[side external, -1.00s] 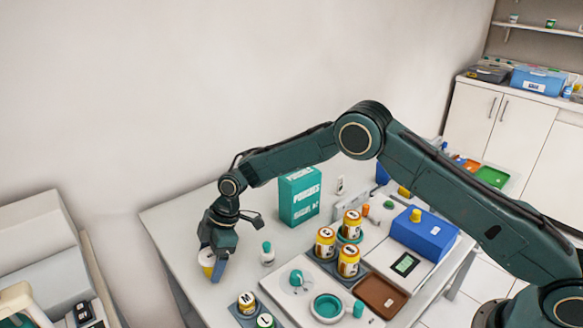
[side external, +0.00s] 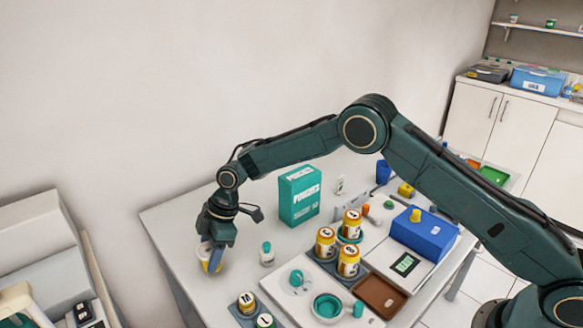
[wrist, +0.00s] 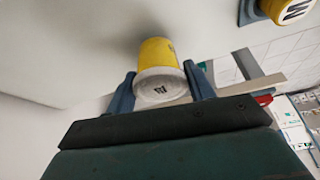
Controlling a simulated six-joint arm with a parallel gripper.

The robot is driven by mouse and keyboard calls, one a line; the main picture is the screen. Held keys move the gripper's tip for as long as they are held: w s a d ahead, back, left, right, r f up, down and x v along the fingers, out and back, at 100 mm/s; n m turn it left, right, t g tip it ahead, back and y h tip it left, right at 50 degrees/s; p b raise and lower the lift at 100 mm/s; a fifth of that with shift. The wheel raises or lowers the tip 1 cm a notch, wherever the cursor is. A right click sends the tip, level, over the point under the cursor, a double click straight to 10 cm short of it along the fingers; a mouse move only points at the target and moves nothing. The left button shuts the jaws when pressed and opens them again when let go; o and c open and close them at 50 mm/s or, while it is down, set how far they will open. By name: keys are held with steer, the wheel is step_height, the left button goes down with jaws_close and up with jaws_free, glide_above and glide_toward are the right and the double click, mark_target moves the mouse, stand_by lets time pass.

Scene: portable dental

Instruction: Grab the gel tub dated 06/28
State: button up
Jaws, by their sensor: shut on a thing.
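My gripper (side external: 212,256) is at the left end of the table and is shut on a tub (side external: 212,262). In the side view, the held tub shows white and yellow below the fingers. In the wrist view the same tub (wrist: 158,56) is yellow with a white lid bearing a dark mark, and it sits between the two fingers (wrist: 161,88). No date on it can be read. Whether its base is clear of the table cannot be told for sure.
Other lidded tubs stand at the front, one marked M (side external: 247,300), and a group (side external: 348,261) stands further right. A small white bottle with a teal cap (side external: 267,254) is right of my gripper. A teal box (side external: 299,196) stands behind.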

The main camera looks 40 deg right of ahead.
mark_target(210, 248)
step_height(210, 248, up, 18)
stand_by(0.5)
steer(key=shift+d, duration=0.1)
stand_by(0.4)
